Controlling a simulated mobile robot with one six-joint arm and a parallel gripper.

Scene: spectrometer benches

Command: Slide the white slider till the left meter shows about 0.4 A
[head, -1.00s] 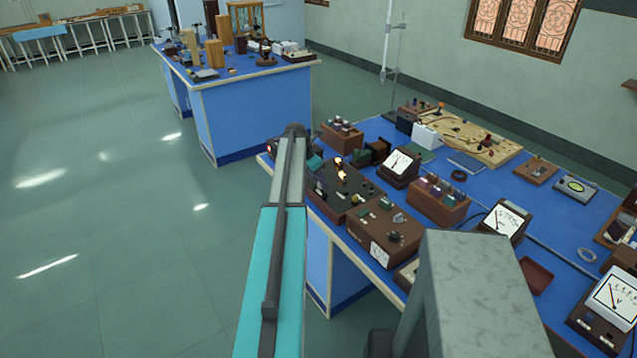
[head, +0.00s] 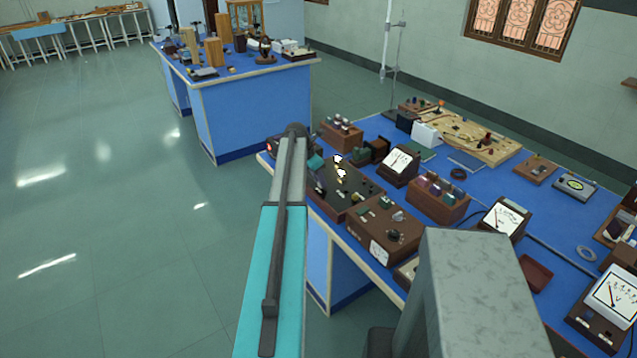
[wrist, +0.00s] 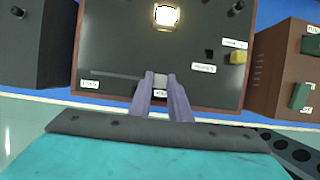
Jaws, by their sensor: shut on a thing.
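The white slider (wrist: 160,82) shows in the wrist view between the fingertips of my gripper (wrist: 160,76), which is shut on it. It sits at the near edge of a dark panel (wrist: 115,45), with a pale slot (wrist: 112,74) running to its left. In the head view my arm hides the gripper and the slider. The dark panel (head: 357,200) with its glowing lamps (head: 340,172) shows just right of my arm. A meter with a white dial (head: 397,160), likely the left meter, stands behind the panel. Its needle is too small to read.
A brown box (head: 385,230) with a dial stands right of the panel. Two other meters, one (head: 503,218) mid-bench and one (head: 612,292) at the far right, stand on the blue bench (head: 555,240). A second bench (head: 255,110) stands behind. The floor at left is clear.

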